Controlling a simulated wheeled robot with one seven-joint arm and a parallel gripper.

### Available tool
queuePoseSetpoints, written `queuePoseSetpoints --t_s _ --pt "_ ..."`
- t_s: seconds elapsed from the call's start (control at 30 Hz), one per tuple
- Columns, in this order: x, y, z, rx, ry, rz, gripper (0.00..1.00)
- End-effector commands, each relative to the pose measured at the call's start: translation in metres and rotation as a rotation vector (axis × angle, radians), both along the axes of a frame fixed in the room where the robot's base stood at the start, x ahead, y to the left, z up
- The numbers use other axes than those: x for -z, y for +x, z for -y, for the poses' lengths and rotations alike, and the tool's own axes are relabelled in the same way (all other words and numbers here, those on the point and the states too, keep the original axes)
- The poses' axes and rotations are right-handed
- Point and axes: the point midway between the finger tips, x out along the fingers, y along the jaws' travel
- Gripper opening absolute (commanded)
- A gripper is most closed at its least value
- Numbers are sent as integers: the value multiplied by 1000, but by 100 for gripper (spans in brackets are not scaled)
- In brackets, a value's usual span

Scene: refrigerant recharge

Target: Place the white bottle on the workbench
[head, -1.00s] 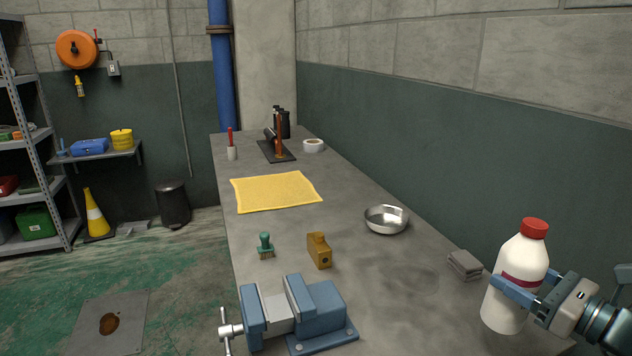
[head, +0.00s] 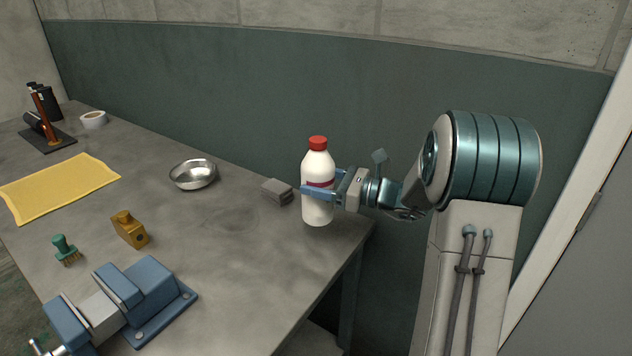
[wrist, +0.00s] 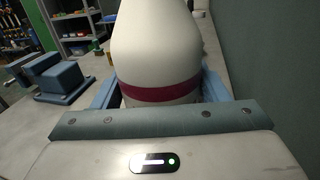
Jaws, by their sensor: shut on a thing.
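The white bottle (head: 318,208) has a red cap and a dark red band. My gripper (head: 318,191) is shut on it around the band, with blue fingers on either side. The bottle is upright at the right end of the grey workbench (head: 235,265), near the back wall. I cannot tell whether its base touches the bench top. In the wrist view the bottle (wrist: 158,50) fills the middle between the fingers, and its base is hidden.
A grey block (head: 278,191) lies just left of the bottle. A metal bowl (head: 193,174), an ochre block (head: 130,229), a green brush (head: 66,250), a blue vise (head: 150,295) and a yellow cloth (head: 60,187) are further left. The bench is bare in front of the bottle.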

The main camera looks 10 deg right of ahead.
Motion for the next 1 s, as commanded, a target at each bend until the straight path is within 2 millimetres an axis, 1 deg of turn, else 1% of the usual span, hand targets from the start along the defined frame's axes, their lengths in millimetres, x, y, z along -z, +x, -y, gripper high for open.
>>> queuePoseSetpoints --t_s 0.03,0.1,0.27,0.43,0.7,1.0 --pt "3 7 2 -1 2 4 8" --pt "7 15 5 -1 2 4 8" --pt "13 24 9 -1 2 5 8" --pt "20 25 9 -1 3 3 8" --pt "52 25 9 -2 4 3 8" --pt "54 25 9 -1 2 6 8"
